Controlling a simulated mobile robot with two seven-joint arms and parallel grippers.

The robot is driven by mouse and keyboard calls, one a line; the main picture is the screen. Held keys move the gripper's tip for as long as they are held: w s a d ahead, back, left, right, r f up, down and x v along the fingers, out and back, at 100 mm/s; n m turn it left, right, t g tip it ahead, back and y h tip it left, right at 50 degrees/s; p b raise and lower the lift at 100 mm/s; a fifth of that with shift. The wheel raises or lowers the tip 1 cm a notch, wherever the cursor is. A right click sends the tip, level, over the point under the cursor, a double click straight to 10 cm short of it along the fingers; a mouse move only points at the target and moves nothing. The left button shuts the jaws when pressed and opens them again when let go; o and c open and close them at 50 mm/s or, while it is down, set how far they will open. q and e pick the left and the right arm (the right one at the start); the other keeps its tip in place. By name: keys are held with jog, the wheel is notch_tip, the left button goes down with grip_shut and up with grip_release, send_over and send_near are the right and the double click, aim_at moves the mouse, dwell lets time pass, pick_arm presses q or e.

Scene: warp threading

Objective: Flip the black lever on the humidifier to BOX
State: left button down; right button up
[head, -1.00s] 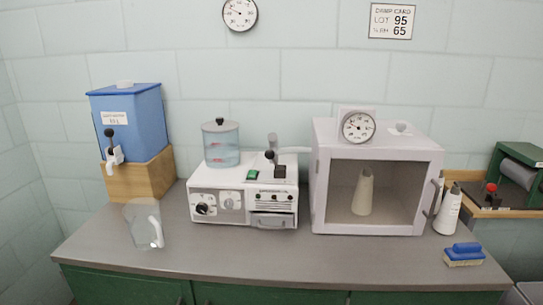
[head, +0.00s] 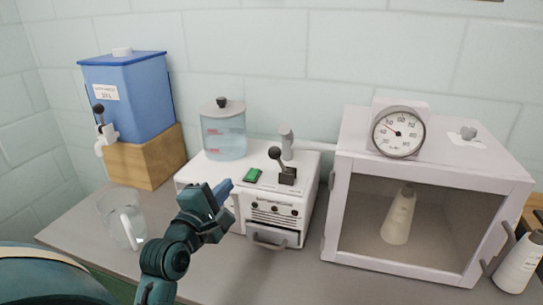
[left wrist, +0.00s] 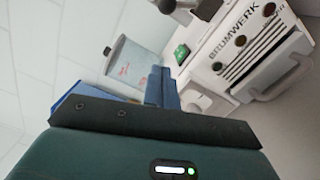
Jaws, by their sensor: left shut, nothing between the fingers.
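The white humidifier (head: 243,160) stands on the counter with a clear water tank (head: 223,135) on its left top. The black lever (head: 280,162) with a round knob stands on its top right, tilted toward the left. A green switch (head: 252,175) sits left of the lever; it also shows in the left wrist view (left wrist: 181,53). My left gripper (head: 224,190) is shut and empty in front of the humidifier's front panel, left of and below the lever. In the left wrist view its blue fingers (left wrist: 161,88) are together. The lever's markings are not readable. My right gripper is not in view.
A white cabinet (head: 343,215) with a dial gauge (head: 398,133) and a cone inside stands right of the humidifier. A blue water container (head: 125,100) on a wooden block and a clear jug (head: 122,225) are at left. A grey spout (head: 287,140) rises behind the lever.

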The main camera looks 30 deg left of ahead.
aim_at(281, 164)
pick_arm(q)
jog(key=w, duration=0.3)
jog(key=w+a+p, duration=0.1)
jog(key=w, duration=0.2)
jog(key=w+a, duration=0.1)
jog(key=w, duration=0.2)
jog(key=shift+w+r, duration=0.1)
jog(key=shift+r, duration=0.15)
jog(key=w+d, duration=0.1)
jog(key=d+r+p, duration=0.1)
jog(key=shift+w+d, duration=0.35)
jog(key=shift+d, duration=0.05)
jog(key=shift+w+d, duration=0.2)
jog(key=shift+d, duration=0.15)
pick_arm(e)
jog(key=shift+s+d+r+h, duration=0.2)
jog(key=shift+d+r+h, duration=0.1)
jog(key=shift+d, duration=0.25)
pick_arm(q)
jog(key=shift+w, duration=0.1)
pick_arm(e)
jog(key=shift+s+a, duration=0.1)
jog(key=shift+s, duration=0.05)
